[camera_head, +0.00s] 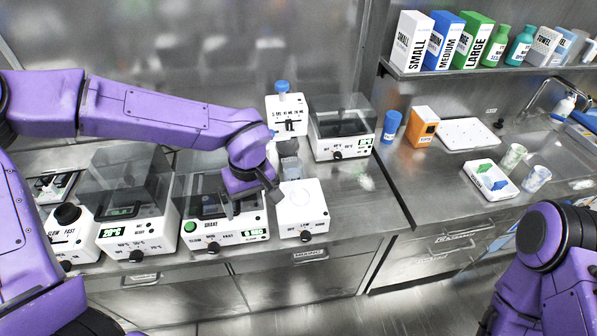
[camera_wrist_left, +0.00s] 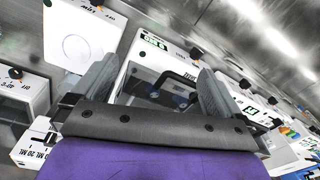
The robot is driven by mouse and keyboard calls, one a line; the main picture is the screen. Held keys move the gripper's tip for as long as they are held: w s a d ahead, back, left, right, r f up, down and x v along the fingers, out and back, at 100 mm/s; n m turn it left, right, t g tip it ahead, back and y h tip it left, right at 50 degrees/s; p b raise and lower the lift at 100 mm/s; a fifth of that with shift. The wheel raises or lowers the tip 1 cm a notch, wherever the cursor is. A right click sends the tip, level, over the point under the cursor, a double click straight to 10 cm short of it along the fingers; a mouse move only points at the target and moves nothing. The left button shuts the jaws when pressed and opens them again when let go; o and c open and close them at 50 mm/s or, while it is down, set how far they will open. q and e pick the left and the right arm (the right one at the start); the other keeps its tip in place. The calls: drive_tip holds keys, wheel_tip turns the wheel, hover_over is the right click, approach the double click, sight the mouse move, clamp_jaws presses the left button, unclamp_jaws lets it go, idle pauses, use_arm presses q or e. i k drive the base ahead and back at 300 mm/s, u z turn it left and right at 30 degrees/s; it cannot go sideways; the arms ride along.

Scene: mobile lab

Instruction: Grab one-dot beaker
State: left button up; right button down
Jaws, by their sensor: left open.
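My left gripper (camera_head: 252,203) is open over the white shaker (camera_head: 203,231) on the steel bench, with nothing between its fingers. In the left wrist view the open fingers (camera_wrist_left: 155,88) frame a white machine with a dark top. A clear glass vessel (camera_head: 290,166) stands behind the gripper, below the white dispenser (camera_head: 288,115), partly hidden by the arm. Two clear beakers (camera_head: 513,156) (camera_head: 536,179) stand at the right beside the sink. I cannot make out dot marks on any of them. My right arm shows at lower right, its gripper out of view.
A white square-topped device (camera_head: 302,210) stands close right of the gripper. Lidded machines (camera_head: 137,205) (camera_head: 343,128) stand at left and behind.

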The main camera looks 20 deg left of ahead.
sight(292, 166)
drive_tip(key=i, duration=0.95)
drive_tip(key=u, duration=0.05)
